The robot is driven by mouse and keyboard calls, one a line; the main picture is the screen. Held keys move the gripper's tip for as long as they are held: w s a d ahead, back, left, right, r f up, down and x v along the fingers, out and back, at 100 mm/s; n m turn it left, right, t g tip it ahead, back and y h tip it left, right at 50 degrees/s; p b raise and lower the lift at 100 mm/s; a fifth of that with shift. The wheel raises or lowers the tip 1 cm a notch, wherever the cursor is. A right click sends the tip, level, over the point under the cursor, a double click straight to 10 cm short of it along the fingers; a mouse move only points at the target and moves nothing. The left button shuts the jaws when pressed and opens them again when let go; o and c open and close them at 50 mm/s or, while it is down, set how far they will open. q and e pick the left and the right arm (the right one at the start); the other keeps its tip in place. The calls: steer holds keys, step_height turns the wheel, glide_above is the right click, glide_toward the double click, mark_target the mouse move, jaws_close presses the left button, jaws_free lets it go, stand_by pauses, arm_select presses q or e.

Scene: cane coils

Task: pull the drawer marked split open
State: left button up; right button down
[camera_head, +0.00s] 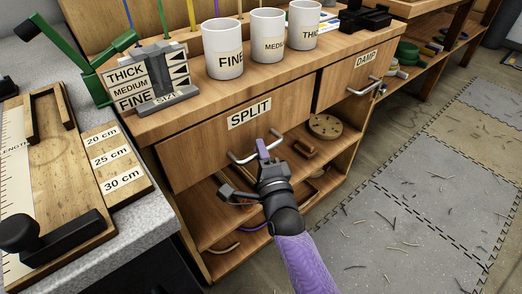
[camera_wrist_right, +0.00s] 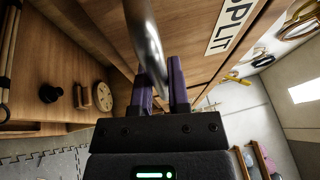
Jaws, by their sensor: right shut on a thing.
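The drawer marked SPLIT (camera_head: 200,143) is a wide wooden front under the bench top. Its front looks about flush with the cabinet, and I see no clear gap. Its metal bar handle (camera_head: 240,159) is partly hidden by my right gripper (camera_head: 263,150), whose purple fingers are closed around it. In the right wrist view the handle (camera_wrist_right: 146,45) runs down between the two purple fingers of the gripper (camera_wrist_right: 163,88), and the SPLIT label (camera_wrist_right: 231,25) shows at upper right. My left gripper is not in view.
The DAMP drawer (camera_head: 345,85) with its own handle is to the right. White mugs (camera_head: 222,50) and a FINE/MEDIUM/THICK gauge (camera_head: 150,80) stand on top. Open shelves below hold a round wooden disc (camera_head: 325,127). Floor mats (camera_head: 400,190) to the right are clear except for cane scraps.

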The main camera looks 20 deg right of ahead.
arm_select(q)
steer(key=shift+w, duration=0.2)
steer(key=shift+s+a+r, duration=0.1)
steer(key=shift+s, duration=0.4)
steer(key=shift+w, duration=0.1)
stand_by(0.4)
